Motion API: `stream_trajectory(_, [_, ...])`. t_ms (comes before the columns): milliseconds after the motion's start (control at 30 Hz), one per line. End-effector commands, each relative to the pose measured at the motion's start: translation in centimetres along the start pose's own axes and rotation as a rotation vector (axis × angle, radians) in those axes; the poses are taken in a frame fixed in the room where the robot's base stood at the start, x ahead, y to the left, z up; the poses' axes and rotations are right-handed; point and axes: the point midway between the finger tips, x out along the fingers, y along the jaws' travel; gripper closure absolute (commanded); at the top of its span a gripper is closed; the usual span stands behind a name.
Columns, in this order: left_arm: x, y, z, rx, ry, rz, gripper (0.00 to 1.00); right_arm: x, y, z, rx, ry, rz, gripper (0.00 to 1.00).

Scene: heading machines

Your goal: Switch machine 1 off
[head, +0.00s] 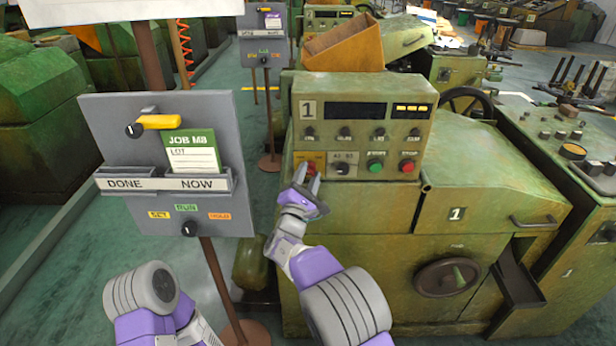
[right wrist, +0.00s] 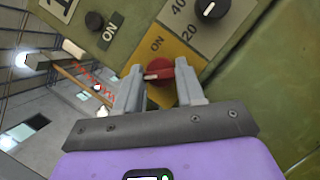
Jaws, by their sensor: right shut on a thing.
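Machine 1 carries a green control panel (head: 365,115) with a "1" plate, a dark display and a lit yellow indicator (head: 411,108). A red rotary knob (right wrist: 172,73) sits on a yellow plate at the panel's lower left; "ON" is printed beside it. Its pale pointer mark faces left in the right wrist view. My right gripper (head: 308,178) is at this knob. In the right wrist view its fingers (right wrist: 160,88) are on either side of the knob and shut on it. The fingers hide part of the yellow plate. My left gripper is not in view; only part of its arm shows.
Right of the red knob are a black selector (head: 342,168), a green button (head: 375,166) and a red button (head: 407,166). A grey job board (head: 170,220) on a post stands to the left. An orange bin (head: 343,45) sits behind the panel.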

Motion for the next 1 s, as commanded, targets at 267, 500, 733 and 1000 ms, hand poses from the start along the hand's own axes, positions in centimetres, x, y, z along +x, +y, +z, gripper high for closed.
stream_trajectory(267, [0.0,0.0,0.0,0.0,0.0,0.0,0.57,0.0,0.0,0.0,-0.002,0.0,0.0,0.36])
stream_trajectory(500, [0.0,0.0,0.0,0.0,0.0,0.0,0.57,-0.3,0.0,-0.1,-0.001,0.001,0.0,0.36])
stream_trajectory(733, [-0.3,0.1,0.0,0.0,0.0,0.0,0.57,-3.2,0.1,-0.1,-0.003,0.005,0.001,0.36])
stream_trajectory(1000, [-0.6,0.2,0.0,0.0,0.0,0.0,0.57,-7.0,0.1,-0.1,-0.002,0.003,0.001,0.36])
